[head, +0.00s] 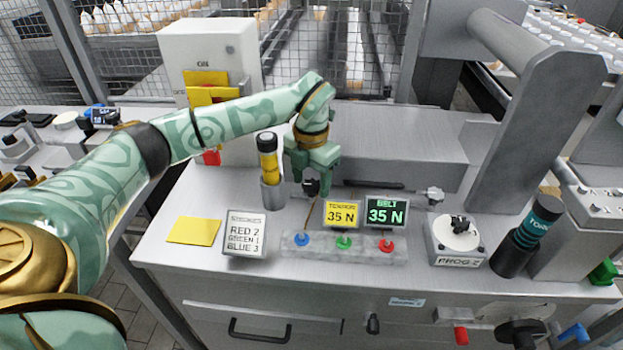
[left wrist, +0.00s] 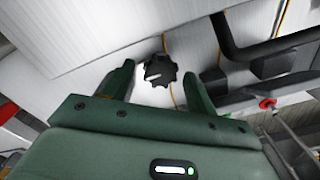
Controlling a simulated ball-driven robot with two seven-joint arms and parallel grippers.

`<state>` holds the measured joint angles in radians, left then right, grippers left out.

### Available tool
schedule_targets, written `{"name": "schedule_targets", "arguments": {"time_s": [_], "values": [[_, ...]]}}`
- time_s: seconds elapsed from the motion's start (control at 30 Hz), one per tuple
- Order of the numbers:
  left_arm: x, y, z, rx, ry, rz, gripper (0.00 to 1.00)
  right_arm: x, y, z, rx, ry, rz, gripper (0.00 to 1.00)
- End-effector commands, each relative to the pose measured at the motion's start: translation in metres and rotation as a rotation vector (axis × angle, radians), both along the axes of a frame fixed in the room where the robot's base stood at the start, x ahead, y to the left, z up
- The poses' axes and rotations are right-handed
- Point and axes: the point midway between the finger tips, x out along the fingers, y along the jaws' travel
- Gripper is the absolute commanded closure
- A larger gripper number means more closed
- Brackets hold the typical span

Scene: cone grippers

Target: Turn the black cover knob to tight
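The black cover knob (head: 311,187) sits on the grey machine cover, just below my left gripper (head: 312,176), which partly hides it in the head view. In the left wrist view the knob (left wrist: 160,71) is a lobed black disc with a small pale mark on its face. It lies between and slightly beyond the two green fingertips of my left gripper (left wrist: 154,77). The fingers are apart with a gap to the knob on both sides, so the gripper is open. No tight label can be read near the knob. My right gripper is not in view.
Two displays, TENSION (head: 342,213) and BELT (head: 386,213), both reading 35 N, stand in front, behind a colored button strip (head: 325,250).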

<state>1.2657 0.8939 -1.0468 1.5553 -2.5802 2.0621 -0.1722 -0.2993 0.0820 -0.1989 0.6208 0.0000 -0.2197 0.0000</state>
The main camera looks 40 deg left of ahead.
Motion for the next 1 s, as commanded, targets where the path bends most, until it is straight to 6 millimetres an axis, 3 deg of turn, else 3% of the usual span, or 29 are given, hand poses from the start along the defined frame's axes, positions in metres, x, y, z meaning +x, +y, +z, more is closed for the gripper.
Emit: {"name": "schedule_targets", "arguments": {"time_s": [0.03, 0.13, 0.57, 1.0], "values": [[0.0, 0.0, 0.0, 0.0, 0.0, 0.0, 0.57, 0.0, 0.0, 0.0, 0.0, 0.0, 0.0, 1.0], [0.0, 0.0, 0.0, 0.0, 0.0, 0.0, 0.85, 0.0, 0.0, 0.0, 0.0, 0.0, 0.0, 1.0], [0.0, 0.0, 0.004, 0.0, -0.001, -0.062, 0.85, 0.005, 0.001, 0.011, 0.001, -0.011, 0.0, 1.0], [0.0, 0.001, 0.008, 0.003, -0.003, -0.41, 0.85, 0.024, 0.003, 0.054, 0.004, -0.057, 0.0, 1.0]]}}
